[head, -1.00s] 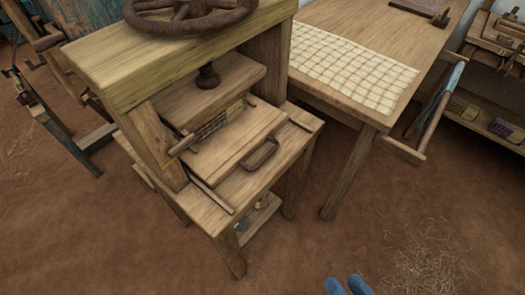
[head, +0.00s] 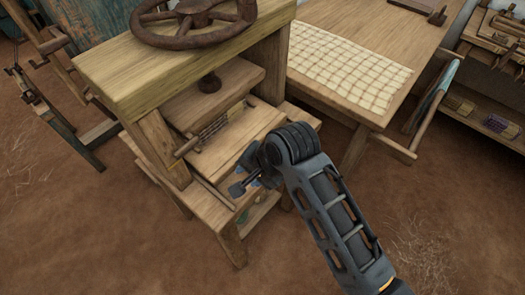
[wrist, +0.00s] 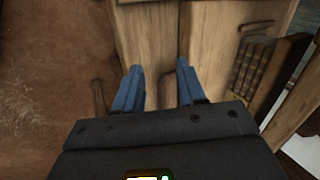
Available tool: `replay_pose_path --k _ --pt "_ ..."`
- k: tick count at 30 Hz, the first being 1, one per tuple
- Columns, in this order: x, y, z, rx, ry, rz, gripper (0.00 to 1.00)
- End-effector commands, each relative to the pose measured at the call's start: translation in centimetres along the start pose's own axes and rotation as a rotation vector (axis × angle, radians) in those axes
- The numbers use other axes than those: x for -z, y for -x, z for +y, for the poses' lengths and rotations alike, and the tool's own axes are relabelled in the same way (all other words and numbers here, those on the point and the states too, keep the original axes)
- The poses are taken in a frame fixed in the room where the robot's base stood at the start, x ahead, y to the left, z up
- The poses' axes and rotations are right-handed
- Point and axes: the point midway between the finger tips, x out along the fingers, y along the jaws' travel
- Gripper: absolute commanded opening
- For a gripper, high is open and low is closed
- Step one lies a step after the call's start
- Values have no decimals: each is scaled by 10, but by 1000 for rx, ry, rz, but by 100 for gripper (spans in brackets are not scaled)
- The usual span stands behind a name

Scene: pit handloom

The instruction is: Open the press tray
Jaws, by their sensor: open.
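The wooden press (head: 120,90) stands left of centre in the head view. Its press tray (head: 225,150) lies flat on the ledge below the pressing block (head: 215,100). The tray's dark handle is hidden behind my arm in the head view, and I cannot pick it out for sure in the wrist view. My gripper (head: 252,185) is above the ledge's front, near the tray's front edge. In the wrist view my gripper (wrist: 160,74) has its two blue fingers apart, with pale wood beyond and nothing seen between them. I cannot tell whether it touches anything.
A rusty handwheel (head: 195,20) tops the press. A table (head: 400,35) with a checked cloth (head: 350,70) stands close on the right. Shelves (head: 480,110) are at far right, and wooden frames (head: 60,125) at left. The earthen floor (head: 130,250) in front is clear except for straw.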

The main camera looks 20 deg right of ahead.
Motion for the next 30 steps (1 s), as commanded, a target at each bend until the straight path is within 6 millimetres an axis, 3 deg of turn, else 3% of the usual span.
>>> replay_pose_path --k 1,6,13,30 --pt "17 9 -10 -43 -13 4 40" --pt "52 30 -19 -190 -76 11 40" --pt "72 42 -20 -282 -119 26 40" --pt "73 -24 0 -285 -119 27 40"
